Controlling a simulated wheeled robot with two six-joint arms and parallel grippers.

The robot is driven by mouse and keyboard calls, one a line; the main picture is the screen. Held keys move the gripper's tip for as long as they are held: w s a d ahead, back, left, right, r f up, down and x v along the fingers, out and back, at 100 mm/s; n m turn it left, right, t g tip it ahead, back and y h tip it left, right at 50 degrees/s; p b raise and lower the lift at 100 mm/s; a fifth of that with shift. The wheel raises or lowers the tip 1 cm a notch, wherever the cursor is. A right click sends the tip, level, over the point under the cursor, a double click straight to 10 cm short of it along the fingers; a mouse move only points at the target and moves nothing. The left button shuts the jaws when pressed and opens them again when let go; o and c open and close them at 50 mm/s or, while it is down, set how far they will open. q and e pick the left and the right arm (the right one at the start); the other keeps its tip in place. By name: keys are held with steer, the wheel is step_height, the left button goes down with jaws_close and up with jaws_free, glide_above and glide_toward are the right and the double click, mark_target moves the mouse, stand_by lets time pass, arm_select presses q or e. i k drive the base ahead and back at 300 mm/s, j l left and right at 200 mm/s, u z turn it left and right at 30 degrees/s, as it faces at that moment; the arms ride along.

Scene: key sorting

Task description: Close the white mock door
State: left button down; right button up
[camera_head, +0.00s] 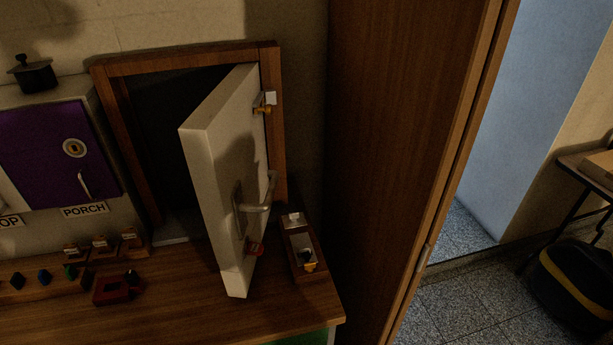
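The white mock door (217,160) stands open in its brown wooden frame (180,58) on the bench. It is hinged on the frame's right side and swings out toward me, so the dark opening shows to its left. A metal lever handle (258,207) sits on its right-hand face. A small red item (255,249) is at the door just below the handle; I cannot tell if it is a key. A brass-coloured piece with a pale plate (265,102) is near the upper hinge side. Neither gripper is in view.
A narrow wooden tray (319,272) stands right of the door. A red holder (103,291) and a rack of dark keys lie at left. A purple panel (50,150) is on a box marked PORCH. A tall brown door (395,130) stands at right. The bench's front middle is clear.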

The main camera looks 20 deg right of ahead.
mark_target(223, 140)
steer(key=l+z, duration=0.1)
steer(key=k+j, duration=0.2)
steer(key=j, duration=0.15)
steer(key=k+j, duration=0.15)
steer(key=j, duration=0.2)
steer(key=k+j, duration=0.2)
steer(key=j, duration=0.15)
steer(key=z, duration=0.05)
